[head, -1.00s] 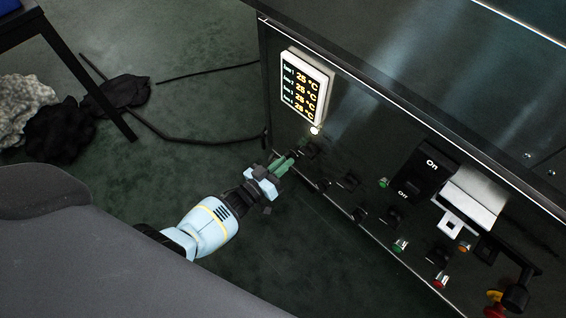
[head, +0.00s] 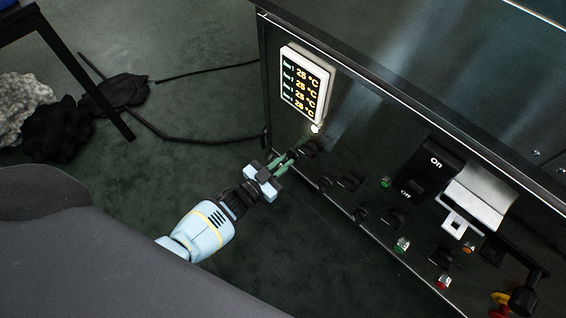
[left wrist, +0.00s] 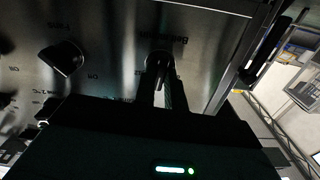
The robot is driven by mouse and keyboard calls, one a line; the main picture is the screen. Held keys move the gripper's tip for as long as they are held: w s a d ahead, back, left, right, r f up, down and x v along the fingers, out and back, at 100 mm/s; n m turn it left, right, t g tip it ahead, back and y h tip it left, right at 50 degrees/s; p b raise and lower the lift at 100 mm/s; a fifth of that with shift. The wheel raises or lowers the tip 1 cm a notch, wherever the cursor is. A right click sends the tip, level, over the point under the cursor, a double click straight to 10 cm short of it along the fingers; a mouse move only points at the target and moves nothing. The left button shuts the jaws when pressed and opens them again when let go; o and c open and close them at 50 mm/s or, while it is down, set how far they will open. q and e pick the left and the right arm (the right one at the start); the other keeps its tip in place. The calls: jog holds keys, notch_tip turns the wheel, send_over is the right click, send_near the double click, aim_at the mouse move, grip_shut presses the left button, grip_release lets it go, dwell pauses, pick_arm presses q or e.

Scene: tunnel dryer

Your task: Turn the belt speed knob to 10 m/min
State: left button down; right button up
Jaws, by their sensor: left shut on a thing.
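The belt speed knob (head: 308,149) is a dark knob at the lower left of the dryer's control panel (head: 345,110), below the lit temperature display. My left gripper (head: 297,155) reaches it from the left, its greenish fingers at the knob and shut on it. In the left wrist view the fingers (left wrist: 163,72) close around the knob (left wrist: 160,58), under an upside-down label that seems to begin with "Belt". The fingers hide most of the knob, so its pointer and setting cannot be read. My right gripper is in neither view.
Several other dark knobs, such as one close by (head: 349,182), and small coloured buttons (head: 402,245) sit along the panel. An On/Off switch (head: 432,172) and a silver bracket (head: 474,196) stick out to the right. A dark hose (head: 190,139) lies on the floor.

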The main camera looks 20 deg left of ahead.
pick_arm(q)
jog(key=shift+m, duration=1.2)
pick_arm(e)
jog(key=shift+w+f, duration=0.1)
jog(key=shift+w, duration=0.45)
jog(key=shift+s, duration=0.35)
pick_arm(q)
jog(key=c, duration=1.5)
grip_release()
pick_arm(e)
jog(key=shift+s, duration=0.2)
pick_arm(q)
jog(key=shift+o, duration=0.2)
